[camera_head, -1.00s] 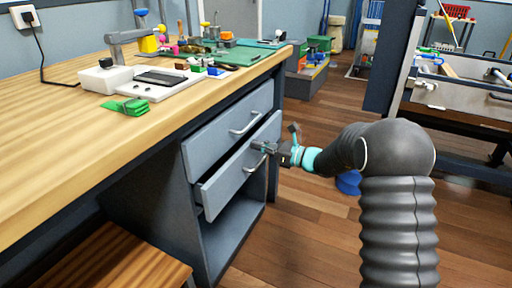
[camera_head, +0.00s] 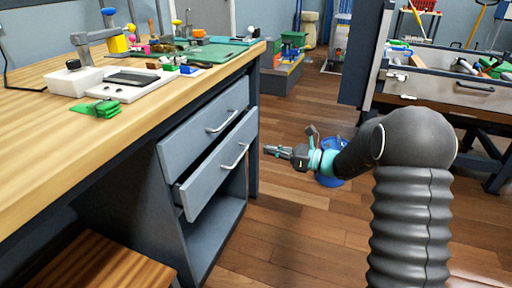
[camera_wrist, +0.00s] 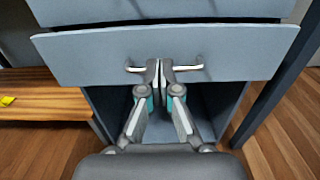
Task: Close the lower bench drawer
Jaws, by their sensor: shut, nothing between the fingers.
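The lower bench drawer (camera_head: 215,172) has a grey-blue front and a silver bar handle (camera_head: 236,157). It stands slightly out from the bench, and a dark gap shows at its left side. Its front also fills the upper part of the wrist view (camera_wrist: 90,58), with the handle at mid-width (camera_wrist: 188,67). My gripper (camera_head: 266,150) is shut and empty, just right of the drawer front in the head view, with a small gap to the handle. In the wrist view my fingertips (camera_wrist: 160,64) cover the middle of the handle.
The upper drawer (camera_head: 200,125) sits above, its front further back. An open shelf (camera_head: 212,235) is below. A wooden stool (camera_head: 95,265) stands at lower left, and a blue bucket (camera_head: 330,180) behind my arm. Wooden floor is free right of the bench.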

